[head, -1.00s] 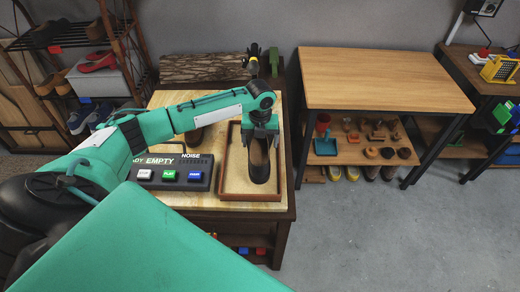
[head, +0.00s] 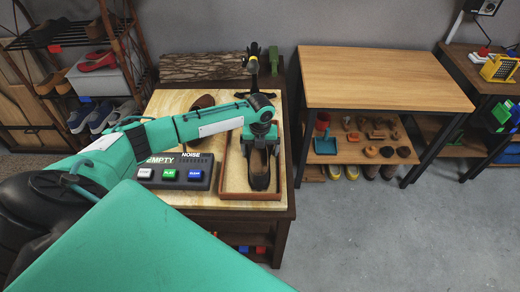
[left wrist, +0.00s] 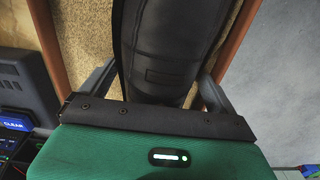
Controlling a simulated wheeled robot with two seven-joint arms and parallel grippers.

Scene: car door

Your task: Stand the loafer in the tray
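The dark loafer (head: 260,171) with a brown inside is in the tray (head: 224,192), a shallow brown-rimmed box with a sandy floor. Its toe points to the tray's front edge. It looks sole down, but its far end is hidden under my gripper. My left gripper (head: 260,151) is over the loafer's far part, with one finger on each side. The left wrist view shows the loafer (left wrist: 170,50) between the spread fingers, with little room on either side. My right gripper is not in view.
A console (head: 173,174) with lit buttons stands left of the tray. A brown shoe (head: 204,101) lies behind it. A log (head: 200,68) and a black stand with yellow (head: 253,62) are at the back. A wooden table (head: 385,78) stands to the right.

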